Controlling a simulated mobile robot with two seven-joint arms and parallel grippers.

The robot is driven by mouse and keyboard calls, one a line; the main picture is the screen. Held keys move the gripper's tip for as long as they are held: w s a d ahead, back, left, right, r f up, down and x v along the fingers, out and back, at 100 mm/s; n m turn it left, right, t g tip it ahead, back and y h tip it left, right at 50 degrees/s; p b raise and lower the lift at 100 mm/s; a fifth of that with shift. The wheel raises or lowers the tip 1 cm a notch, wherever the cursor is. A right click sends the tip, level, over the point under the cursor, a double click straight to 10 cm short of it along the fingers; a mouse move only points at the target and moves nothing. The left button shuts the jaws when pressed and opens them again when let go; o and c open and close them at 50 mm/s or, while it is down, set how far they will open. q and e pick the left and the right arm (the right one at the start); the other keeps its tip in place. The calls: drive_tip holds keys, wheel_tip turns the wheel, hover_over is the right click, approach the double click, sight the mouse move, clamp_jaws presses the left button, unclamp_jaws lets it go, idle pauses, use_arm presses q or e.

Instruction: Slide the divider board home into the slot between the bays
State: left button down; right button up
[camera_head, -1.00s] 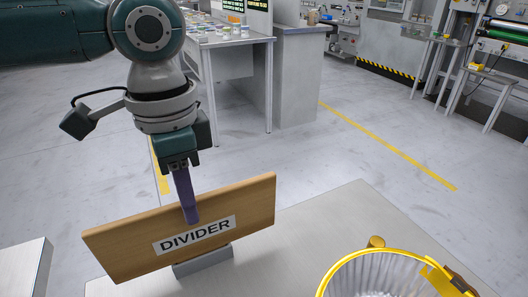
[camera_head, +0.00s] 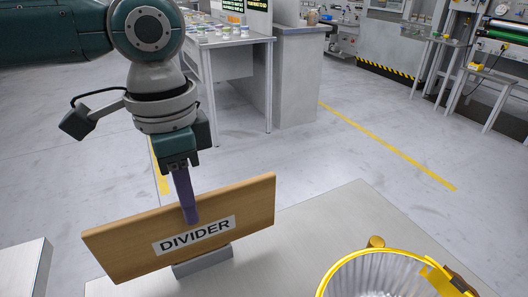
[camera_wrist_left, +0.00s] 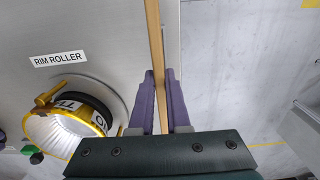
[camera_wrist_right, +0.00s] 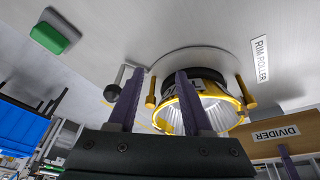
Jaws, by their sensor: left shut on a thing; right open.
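The divider board (camera_head: 255,200) is a long wooden panel labelled DIVIDER, upright on its long edge and slanting in the head view. My left gripper (camera_head: 190,221) is shut on its top edge near the middle. In the left wrist view the purple fingers (camera_wrist_left: 160,82) lie on both sides of the thin board (camera_wrist_left: 153,30). A grey metal holder (camera_head: 205,262) shows under the board's middle; I cannot tell how deep the board sits in it. My right gripper (camera_wrist_right: 154,78) is open in the right wrist view, with the board (camera_wrist_right: 285,148) at lower right.
A gold-rimmed, ribbed clear cup-like ring (camera_head: 340,272) stands at the lower right, beside the RIM ROLLER label (camera_wrist_right: 261,60). The right wrist view shows a green button (camera_wrist_right: 55,33). The metal table (camera_head: 330,215) is bare between board and ring.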

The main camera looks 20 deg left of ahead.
use_arm(q)
drive_tip(key=shift+r+p, duration=0.65)
drive_tip(key=shift+p, duration=0.45)
idle(0.7)
drive_tip(key=shift+r+p, duration=1.9)
drive_tip(key=shift+p, duration=0.7)
